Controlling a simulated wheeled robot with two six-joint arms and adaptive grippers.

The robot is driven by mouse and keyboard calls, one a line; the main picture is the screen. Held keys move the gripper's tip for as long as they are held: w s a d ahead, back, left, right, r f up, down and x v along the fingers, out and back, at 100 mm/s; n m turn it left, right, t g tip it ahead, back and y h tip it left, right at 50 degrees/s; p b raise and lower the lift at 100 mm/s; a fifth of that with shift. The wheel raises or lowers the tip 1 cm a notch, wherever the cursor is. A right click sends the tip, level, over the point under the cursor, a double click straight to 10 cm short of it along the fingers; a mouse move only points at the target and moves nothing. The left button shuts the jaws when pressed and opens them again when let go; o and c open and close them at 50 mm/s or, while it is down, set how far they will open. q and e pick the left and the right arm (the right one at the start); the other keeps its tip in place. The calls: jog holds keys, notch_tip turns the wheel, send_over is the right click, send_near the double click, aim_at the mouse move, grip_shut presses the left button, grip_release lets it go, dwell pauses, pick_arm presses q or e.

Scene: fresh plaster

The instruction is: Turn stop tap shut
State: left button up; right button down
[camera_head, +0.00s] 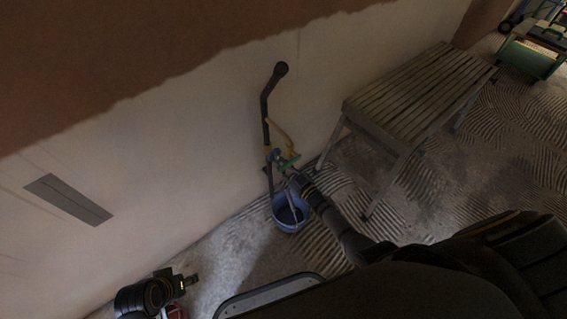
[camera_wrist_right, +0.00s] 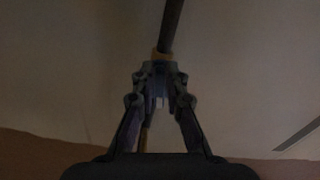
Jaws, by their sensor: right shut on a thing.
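The stop tap (camera_head: 280,155) is on a dark pipe (camera_head: 265,112) that stands against the wall, with brass-coloured fittings and a greenish part. My right gripper (camera_head: 285,168) reaches it from the lower right and is shut on the tap. In the right wrist view my right gripper (camera_wrist_right: 160,77) has its fingertips close together just below a brass-coloured fitting (camera_wrist_right: 163,56), with the pipe (camera_wrist_right: 171,25) running up from it. The fingers hide most of the gripped part, and the tap's angle is too dark to tell.
A blue bucket (camera_head: 279,218) stands on the floor below the tap. A slatted wooden bench (camera_head: 415,92) stands to the right near the wall. A green box (camera_head: 530,58) is at the far right. A grey strip (camera_head: 69,199) shows on the wall.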

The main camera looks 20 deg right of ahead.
jog(key=shift+s+a+f+m, duration=0.1)
jog(key=shift+a+m, duration=0.1)
jog(key=shift+m, duration=0.9)
jog(key=c, duration=1.4)
grip_release()
jog(key=v, duration=1.2)
